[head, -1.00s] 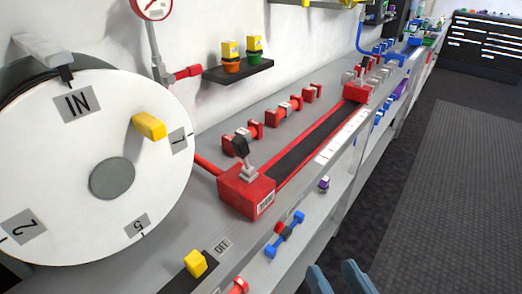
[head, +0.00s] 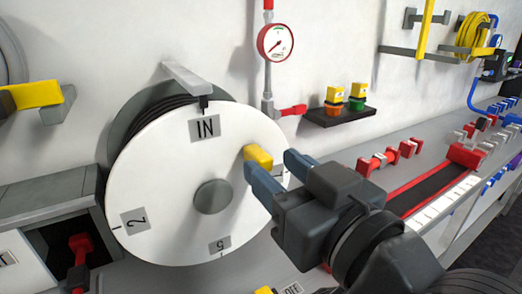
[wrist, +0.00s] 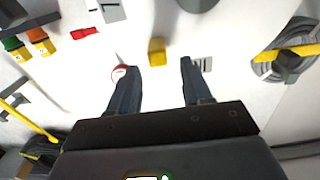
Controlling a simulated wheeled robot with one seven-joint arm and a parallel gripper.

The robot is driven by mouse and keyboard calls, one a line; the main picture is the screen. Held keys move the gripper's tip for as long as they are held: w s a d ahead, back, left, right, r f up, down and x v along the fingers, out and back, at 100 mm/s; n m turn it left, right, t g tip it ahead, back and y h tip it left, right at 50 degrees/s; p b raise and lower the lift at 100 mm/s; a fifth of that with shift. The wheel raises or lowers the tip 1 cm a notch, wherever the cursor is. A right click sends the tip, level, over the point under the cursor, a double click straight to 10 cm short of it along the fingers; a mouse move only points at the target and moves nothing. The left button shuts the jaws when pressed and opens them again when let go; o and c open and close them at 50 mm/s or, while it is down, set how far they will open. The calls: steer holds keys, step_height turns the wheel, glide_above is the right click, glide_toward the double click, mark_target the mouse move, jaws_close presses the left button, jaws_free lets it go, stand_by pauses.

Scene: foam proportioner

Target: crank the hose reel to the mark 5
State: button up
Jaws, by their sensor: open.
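The hose reel is a large white disc (head: 170,170) with a grey hub (head: 213,197). Its face carries labels IN, 5, 2 and one partly hidden by my gripper. A black pointer (head: 203,103) on a grey bracket sits over the IN label (head: 205,127). The yellow crank knob (head: 258,156) stands out at the disc's upper right. My gripper (head: 269,165) is open and empty, its fingers reaching toward the knob. In the wrist view the knob (wrist: 157,50) lies between the fingers' lines, just beyond the tips; contact does not show.
A red-rimmed gauge (head: 276,43) and a red lever (head: 293,110) are above right of the reel. A dark shelf (head: 340,118) holds yellow-topped items. Red fittings (head: 370,163) stand on the bench. A yellow handle (head: 35,95) juts from the wall at left.

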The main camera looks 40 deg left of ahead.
mark_target(267, 160)
steer(key=shift+x, duration=2.4)
steer(key=shift+w, duration=0.1)
jaws_close()
